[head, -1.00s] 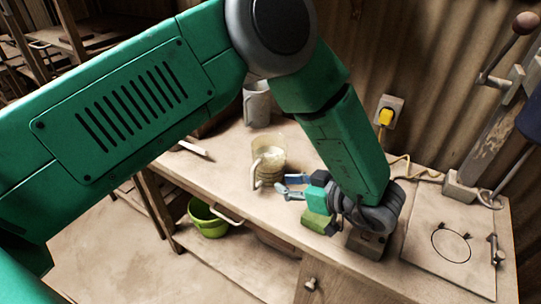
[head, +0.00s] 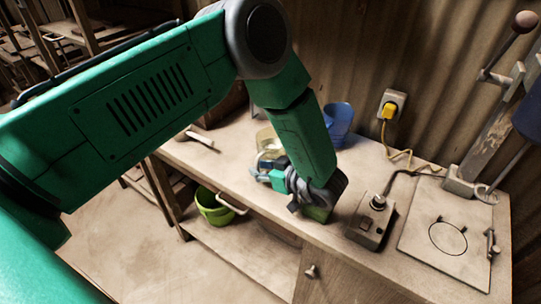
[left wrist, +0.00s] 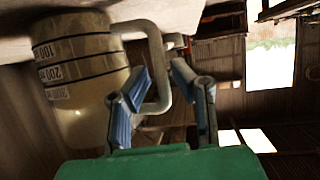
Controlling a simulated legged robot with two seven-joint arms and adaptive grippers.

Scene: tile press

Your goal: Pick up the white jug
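A pale, cream-white jug with dark graduation lines (left wrist: 85,75) fills the left of the left wrist view, and its light handle (left wrist: 160,70) stands out to the right. In the head view the cream jug (head: 265,138) is on the bench, partly hidden behind my left gripper (head: 262,168). My left gripper also shows in the left wrist view (left wrist: 160,75). Its two blue-padded fingers are apart, on either side of the handle's outer bar, with no clear grip on it. My right gripper is not in view.
A blue jug (head: 340,120) stands behind my left arm. A grey box with a knob (head: 370,222) and a plate with a drawn circle (head: 445,245) are to the right. A white-handled tool (head: 200,139) lies at left.

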